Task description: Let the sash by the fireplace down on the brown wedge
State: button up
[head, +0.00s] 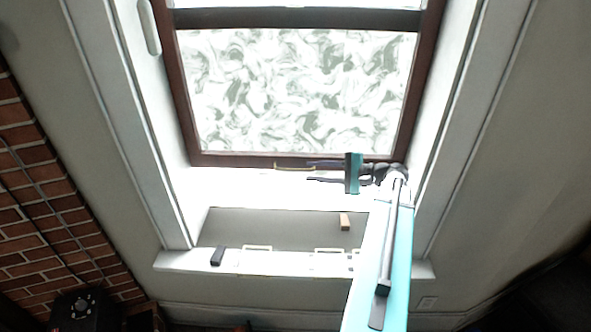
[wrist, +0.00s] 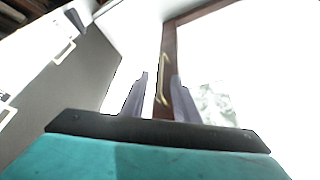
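The brown-framed sash (head: 240,160) is raised, with a bright gap below its bottom rail. A thin brass handle (head: 294,167) is on that rail; it also shows in the wrist view (wrist: 164,80). The brown wedge (head: 344,221) sits below the sash, right of centre, on the grey surface of the window recess. My gripper (head: 308,171) is at the right end of the handle, fingers pointing left. In the wrist view its fingers (wrist: 160,85) are apart, with the handle showing between them. I cannot tell whether they touch it.
A dark block (head: 217,256) lies on the white front ledge (head: 180,260), left of two pale pull handles (head: 257,247). My arm rises across the right of the ledge. A brick wall (head: 30,200) and a black box with a dial (head: 85,305) are at left.

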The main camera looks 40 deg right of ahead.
aim_at(297, 170)
jog(key=p+x, duration=0.2)
jog(key=x, duration=0.3)
jog(key=shift+w+a, duration=0.25)
jog(key=shift+w, duration=0.05)
jog(key=shift+p+x, duration=0.45)
jog(key=shift+x, duration=0.55)
jog(key=shift+f, duration=0.1)
grip_shut()
